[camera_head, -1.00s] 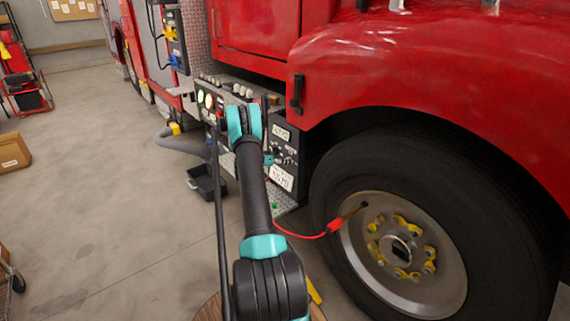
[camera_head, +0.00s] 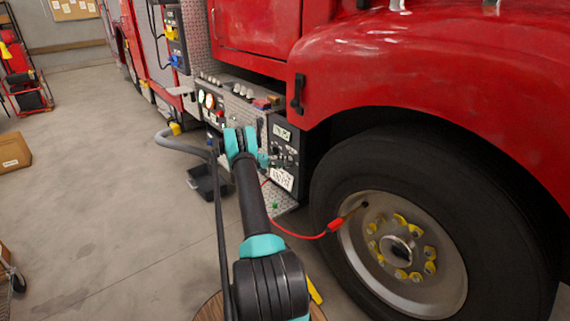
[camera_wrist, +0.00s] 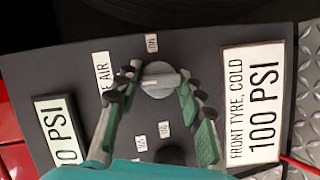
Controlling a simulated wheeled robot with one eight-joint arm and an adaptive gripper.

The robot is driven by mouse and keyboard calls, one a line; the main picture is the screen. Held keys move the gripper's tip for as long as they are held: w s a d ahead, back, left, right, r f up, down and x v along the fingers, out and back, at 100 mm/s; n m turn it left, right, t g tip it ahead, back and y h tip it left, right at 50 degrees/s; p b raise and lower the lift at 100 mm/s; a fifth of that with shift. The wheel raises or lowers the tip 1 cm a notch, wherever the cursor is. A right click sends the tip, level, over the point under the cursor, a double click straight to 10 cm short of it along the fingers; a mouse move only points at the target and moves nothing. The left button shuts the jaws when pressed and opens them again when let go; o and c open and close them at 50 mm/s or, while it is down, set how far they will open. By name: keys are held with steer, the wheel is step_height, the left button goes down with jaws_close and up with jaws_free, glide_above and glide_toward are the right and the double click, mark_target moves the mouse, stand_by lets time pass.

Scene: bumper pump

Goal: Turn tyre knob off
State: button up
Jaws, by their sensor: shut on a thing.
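The tyre knob (camera_wrist: 158,80) is a round grey dial with a raised lighter bar on a dark control panel (camera_wrist: 205,60). In the wrist view the bar lies roughly sideways, and an ON label (camera_wrist: 152,43) sits just above the knob. My gripper (camera_wrist: 158,92) has its green-and-black fingers on either side of the knob and is shut on it. In the head view the panel (camera_head: 286,148) is beside the truck's front wheel, and my arm partly hides the gripper and the knob.
A plate reading FRONT TYRE, COLD 100 PSI (camera_wrist: 251,105) is right of the knob. A dark round part (camera_wrist: 171,155) is below it. A red hose (camera_head: 300,235) runs to the wheel (camera_head: 400,250). A black bin (camera_head: 207,183) stands on the floor.

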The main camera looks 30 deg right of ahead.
steer(key=shift+d+r+n, duration=0.1)
steer(key=shift+n, duration=0.4)
steer(key=o, duration=1.1)
steer(key=v, duration=1.2)
steer(key=shift+w+f, duration=0.1)
steer(key=shift+f, duration=0.15)
